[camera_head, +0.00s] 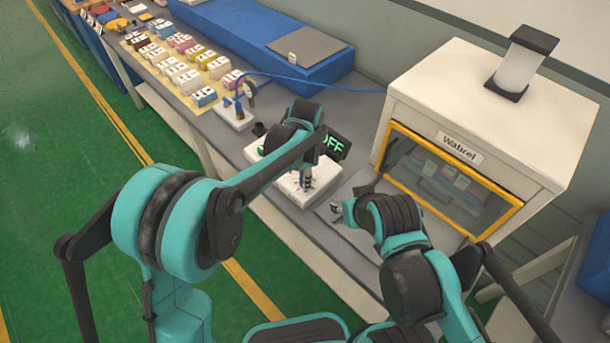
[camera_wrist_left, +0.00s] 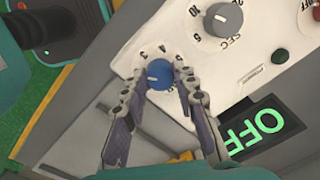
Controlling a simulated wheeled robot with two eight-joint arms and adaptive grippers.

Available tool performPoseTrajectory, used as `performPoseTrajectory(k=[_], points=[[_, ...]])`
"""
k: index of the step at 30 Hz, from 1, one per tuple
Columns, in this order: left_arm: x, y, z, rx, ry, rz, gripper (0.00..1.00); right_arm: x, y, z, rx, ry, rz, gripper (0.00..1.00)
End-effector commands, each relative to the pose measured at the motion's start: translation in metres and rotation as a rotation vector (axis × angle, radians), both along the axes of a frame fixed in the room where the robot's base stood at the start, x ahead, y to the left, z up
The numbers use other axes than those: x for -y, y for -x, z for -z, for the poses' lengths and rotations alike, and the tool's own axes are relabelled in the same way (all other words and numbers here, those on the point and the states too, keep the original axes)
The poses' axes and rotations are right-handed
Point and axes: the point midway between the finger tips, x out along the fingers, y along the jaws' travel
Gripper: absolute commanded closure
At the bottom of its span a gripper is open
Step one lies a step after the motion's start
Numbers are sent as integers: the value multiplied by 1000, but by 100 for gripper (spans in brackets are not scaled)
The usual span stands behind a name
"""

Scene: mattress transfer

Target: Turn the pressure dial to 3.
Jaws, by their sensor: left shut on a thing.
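The blue pressure dial (camera_wrist_left: 158,74) sits on a white control panel (camera_wrist_left: 115,40) in the left wrist view. Printed numerals curve around its upper side, and its pale pointer mark points toward the picture's left; the exact reading is too small to tell. My left gripper (camera_wrist_left: 157,82) is shut on the dial, one finger on each side. In the head view my left gripper (camera_head: 304,178) points down at the panel (camera_head: 288,190), and the dial is hidden there. My right gripper (camera_head: 337,208) is to the right of the panel, apart from it; its jaws are too small to read.
A grey knob marked SEC (camera_wrist_left: 222,18), a green button (camera_wrist_left: 280,56) and a display reading OFF (camera_wrist_left: 262,128) are close by. A white Wabrel machine (camera_head: 480,120) stands right. A gauge stand (camera_head: 236,112) and a blue mattress (camera_head: 265,40) lie farther back.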

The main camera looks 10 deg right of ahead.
Motion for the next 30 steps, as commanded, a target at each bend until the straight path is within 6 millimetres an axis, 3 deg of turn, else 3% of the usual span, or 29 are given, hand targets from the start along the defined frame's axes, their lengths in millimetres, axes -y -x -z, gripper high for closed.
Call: performPoseTrajectory(k=[15,30], points=[[0,0,0,-1,1,437,100,0,0,-6,0,0,0,60],[-1,0,0,-1,0,611,100,0,0,-8,0,0,0,60]])
